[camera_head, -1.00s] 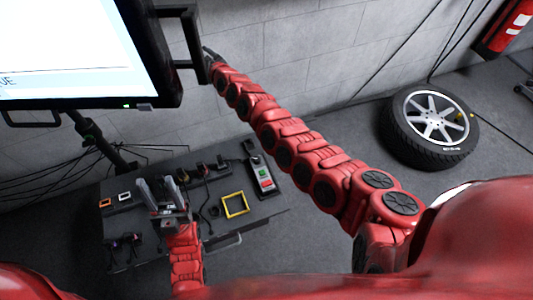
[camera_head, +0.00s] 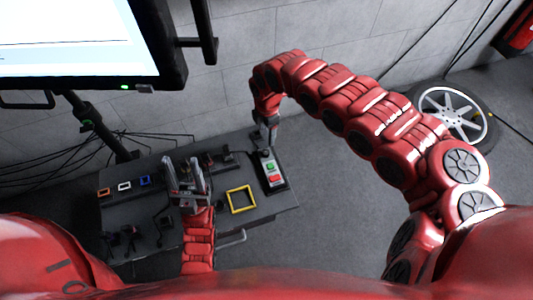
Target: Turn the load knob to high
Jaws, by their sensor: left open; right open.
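A grey control box (camera_head: 276,185) with a green button (camera_head: 269,166) and a red button (camera_head: 274,179) lies at the right end of the dark bench. My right gripper (camera_head: 266,144) points down at the far end of this box; its jaws are small and partly hidden by the wrist. I cannot make out the load knob; the far end of the box is partly covered by my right gripper. My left gripper (camera_head: 184,176) is open and empty above the middle of the bench, left of the box, with its two fingers apart.
A large monitor (camera_head: 75,45) hangs above. A wheel (camera_head: 452,115) lies on the floor at right.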

